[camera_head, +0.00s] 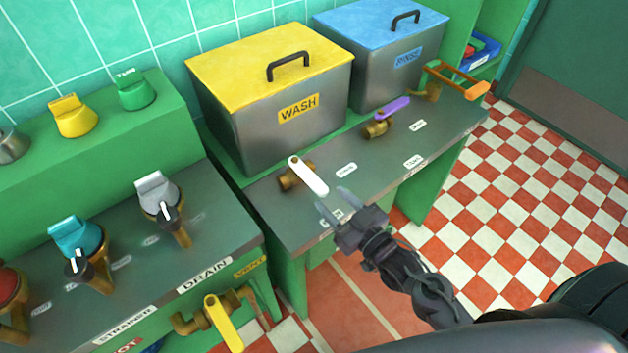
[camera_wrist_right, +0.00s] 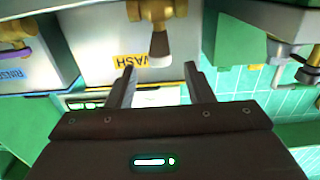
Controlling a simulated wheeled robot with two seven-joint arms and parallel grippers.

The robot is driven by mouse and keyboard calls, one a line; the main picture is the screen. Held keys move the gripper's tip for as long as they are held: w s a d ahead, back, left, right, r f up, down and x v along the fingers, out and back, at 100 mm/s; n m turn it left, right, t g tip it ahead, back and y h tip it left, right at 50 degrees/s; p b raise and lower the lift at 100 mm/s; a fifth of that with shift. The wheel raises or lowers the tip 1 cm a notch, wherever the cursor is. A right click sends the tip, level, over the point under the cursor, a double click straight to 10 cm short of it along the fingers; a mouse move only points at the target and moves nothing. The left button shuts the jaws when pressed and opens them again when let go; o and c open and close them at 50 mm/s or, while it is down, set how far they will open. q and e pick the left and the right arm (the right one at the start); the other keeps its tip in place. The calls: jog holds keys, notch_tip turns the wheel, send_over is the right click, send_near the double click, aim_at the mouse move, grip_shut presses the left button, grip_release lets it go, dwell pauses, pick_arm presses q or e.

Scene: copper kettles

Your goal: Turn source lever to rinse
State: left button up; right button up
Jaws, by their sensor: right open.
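A white-handled lever (camera_head: 309,175) on a brass valve (camera_head: 291,178) sits on the grey counter in front of the yellow-lidded WASH bin (camera_head: 275,90). Its handle slants toward the lower right. In the right wrist view the white handle (camera_wrist_right: 160,48) lies just beyond and between the fingertips. My right gripper (camera_head: 331,201) is open and empty, close to the handle's free end, with a small gap visible. A blue-lidded RINSE bin (camera_head: 390,55) stands behind to the right. No label reading "source" is legible. My left gripper is out of view.
A purple lever (camera_head: 393,108) and an orange-handled valve (camera_head: 459,82) stand farther right along the counter (camera_head: 375,160). A lower-left bench (camera_head: 130,262) carries several valves. A yellow lever (camera_head: 222,322) hangs from its front. The checkered floor (camera_head: 540,190) at right is clear.

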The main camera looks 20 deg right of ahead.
aim_at(315, 181)
jog(key=x, duration=0.7)
jog(key=shift+w+a+p, duration=0.1)
jog(key=shift+w+p, duration=0.15)
jog(key=shift+p, duration=0.05)
grip_shut()
